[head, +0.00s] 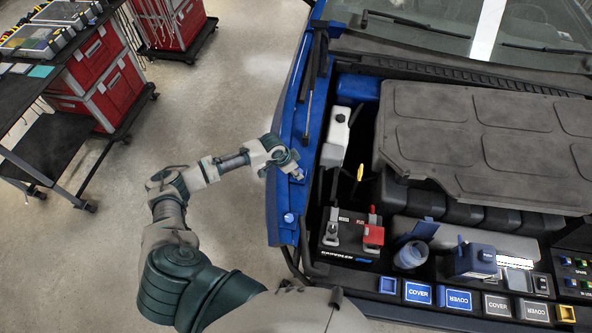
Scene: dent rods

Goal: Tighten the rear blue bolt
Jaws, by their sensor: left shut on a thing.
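My left gripper (293,168) reaches in from the left to the blue fender edge of the car. It is shut on the rear blue bolt (299,175), of which only a small blue part shows at the fingertips. The fingers hide the rest, and I cannot tell how deep the bolt sits. A second blue bolt (289,217) stands on the same fender edge, nearer the front of the car and apart from the gripper. My right gripper is not in view.
The open engine bay holds a battery (345,230), a white reservoir (335,138), a yellow dipstick handle (360,172) and a large grey engine cover (480,135). A thin rod (308,110) rises beside the fender. A black cart (50,140) and red cabinets stand left; floor between is clear.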

